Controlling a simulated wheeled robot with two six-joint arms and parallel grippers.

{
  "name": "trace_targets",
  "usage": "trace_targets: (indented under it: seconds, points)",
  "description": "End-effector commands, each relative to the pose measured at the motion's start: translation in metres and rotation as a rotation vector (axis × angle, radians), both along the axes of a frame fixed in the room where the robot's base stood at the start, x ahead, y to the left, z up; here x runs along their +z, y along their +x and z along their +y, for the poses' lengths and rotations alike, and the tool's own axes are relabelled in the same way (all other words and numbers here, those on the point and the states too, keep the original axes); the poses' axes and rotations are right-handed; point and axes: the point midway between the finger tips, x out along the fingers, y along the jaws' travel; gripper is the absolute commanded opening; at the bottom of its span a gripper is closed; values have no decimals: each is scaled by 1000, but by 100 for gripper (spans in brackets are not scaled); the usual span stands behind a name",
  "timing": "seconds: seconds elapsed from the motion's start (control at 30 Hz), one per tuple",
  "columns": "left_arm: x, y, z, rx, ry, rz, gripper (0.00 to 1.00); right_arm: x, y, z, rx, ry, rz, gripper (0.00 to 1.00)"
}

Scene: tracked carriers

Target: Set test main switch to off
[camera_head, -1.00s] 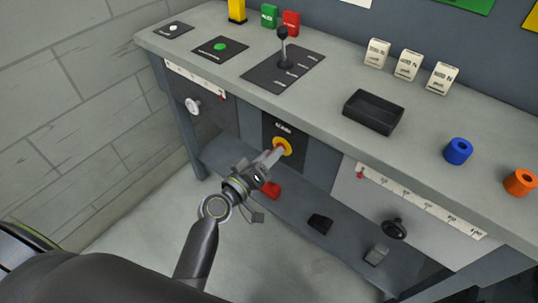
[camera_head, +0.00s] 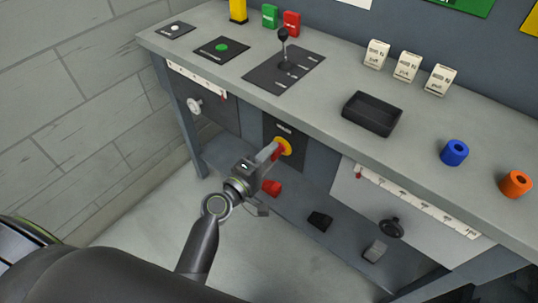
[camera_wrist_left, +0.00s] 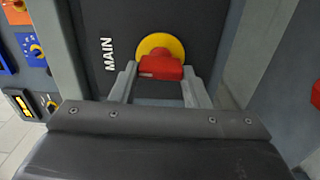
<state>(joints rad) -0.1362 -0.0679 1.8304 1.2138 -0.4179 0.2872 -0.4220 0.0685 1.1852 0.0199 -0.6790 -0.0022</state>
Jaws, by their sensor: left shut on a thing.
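The main switch has a yellow round plate (camera_head: 286,146) on a dark panel under the bench top. In the left wrist view its red handle (camera_wrist_left: 160,67) sits in front of the yellow plate (camera_wrist_left: 161,43), beside the lettering MAIN. My left gripper (camera_head: 273,150) reaches the switch from the front and is shut on the red handle. In the left wrist view a finger stands on each side of the handle, which lies crosswise in that picture. The fingers partly cover the handle in the head view. My right gripper is not in view.
A lever (camera_head: 284,48) stands on the bench top, with a black tray (camera_head: 372,113) to its right. Below are a white knob (camera_head: 194,105), a black handwheel (camera_head: 391,228) and a low shelf holding a red block (camera_head: 271,187) and a black block (camera_head: 320,221).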

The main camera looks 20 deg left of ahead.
Motion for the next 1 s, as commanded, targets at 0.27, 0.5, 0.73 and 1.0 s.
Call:
trace_targets:
  seconds: [0.27,0.5,0.73,1.0]
  points:
    - [-1,0,0,1,-28,12,19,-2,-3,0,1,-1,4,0]
    - [-1,0,0,1,-28,12,19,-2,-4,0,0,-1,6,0]
    - [-1,0,0,1,-28,12,63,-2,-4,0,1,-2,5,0]
    - [-1,0,0,0,-28,11,64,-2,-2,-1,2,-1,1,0]
